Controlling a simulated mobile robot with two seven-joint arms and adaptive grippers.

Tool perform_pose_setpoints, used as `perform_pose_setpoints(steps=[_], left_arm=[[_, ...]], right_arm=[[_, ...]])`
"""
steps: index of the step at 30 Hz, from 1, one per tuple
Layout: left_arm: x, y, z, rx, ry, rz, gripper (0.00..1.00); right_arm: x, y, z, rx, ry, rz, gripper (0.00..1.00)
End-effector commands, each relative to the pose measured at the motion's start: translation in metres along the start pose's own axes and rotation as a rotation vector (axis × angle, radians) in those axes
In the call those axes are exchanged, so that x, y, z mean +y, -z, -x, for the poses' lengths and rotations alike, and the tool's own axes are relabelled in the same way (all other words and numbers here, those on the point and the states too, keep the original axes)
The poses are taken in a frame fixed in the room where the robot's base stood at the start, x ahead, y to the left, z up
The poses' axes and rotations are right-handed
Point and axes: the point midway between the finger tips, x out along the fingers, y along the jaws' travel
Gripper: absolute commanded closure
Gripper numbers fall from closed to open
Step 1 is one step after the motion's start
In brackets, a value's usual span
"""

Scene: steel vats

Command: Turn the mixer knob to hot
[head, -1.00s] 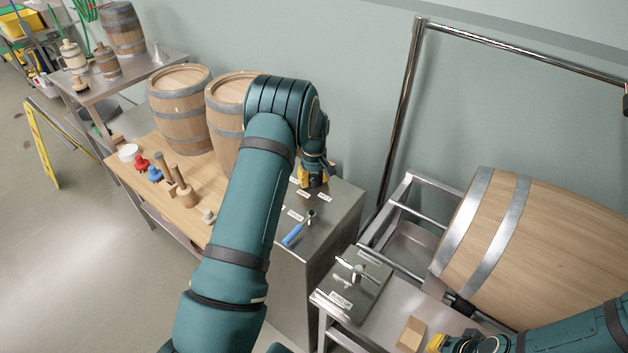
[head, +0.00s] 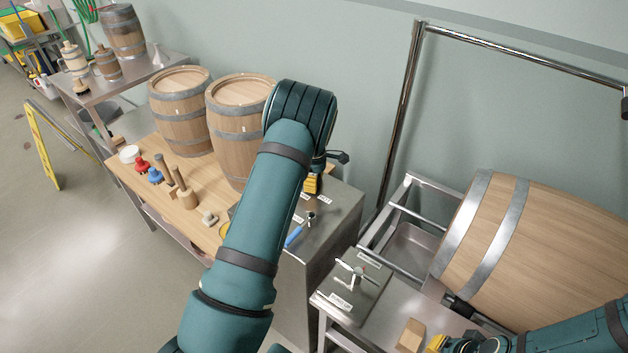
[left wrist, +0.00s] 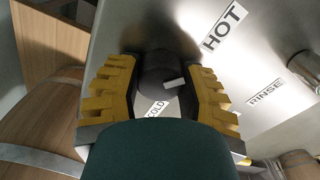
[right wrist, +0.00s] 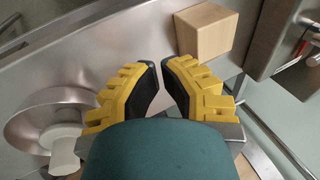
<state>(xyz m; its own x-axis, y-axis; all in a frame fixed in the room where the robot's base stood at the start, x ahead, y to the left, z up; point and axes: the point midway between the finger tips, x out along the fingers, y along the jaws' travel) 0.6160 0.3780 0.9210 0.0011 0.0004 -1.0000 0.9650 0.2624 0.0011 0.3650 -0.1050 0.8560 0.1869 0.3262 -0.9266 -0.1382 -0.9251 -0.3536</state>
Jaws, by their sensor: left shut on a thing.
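The dark round mixer knob (left wrist: 155,72) shows in the left wrist view on a steel panel, with a pale pointer mark on its right side. The HOT label (left wrist: 223,27) is above and right of it. The COLD label (left wrist: 157,108) is just below the knob, partly covered. The pointer faces right, between these labels. My left gripper (left wrist: 162,68) is shut on the knob, one yellow finger on each side. In the head view my left gripper (head: 312,185) is over the steel cabinet, mostly behind my arm. My right gripper (right wrist: 158,66) is low right, its fingertips close together, with nothing visible between them.
A RINSE label (left wrist: 266,92) and a metal fitting are right of the knob. A blue-handled lever (head: 294,234) is on the steel cabinet (head: 335,235). Barrels (head: 240,130) stand on the wooden table behind. A wooden block (right wrist: 207,30) is near my right gripper.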

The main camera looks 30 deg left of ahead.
Motion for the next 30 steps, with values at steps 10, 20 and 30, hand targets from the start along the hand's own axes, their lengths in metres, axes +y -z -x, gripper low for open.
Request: perform_pose_setpoints(steps=[10,20,30], left_arm=[[-0.0013,-0.0004,-0.0014,0.001,0.004,0.159,0.95],[-0.0014,-0.0005,-0.0019,0.0,0.005,0.197,0.95],[-0.0015,-0.0005,-0.002,0.0,0.005,0.196,0.36]], right_arm=[[-0.001,0.0003,0.0032,0.0,0.001,0.0,1.0],[-0.0011,0.0003,0.0036,0.0,0.001,0.0,1.0],[-0.001,0.0004,0.0036,0.0,0.001,0.0,1.0]])
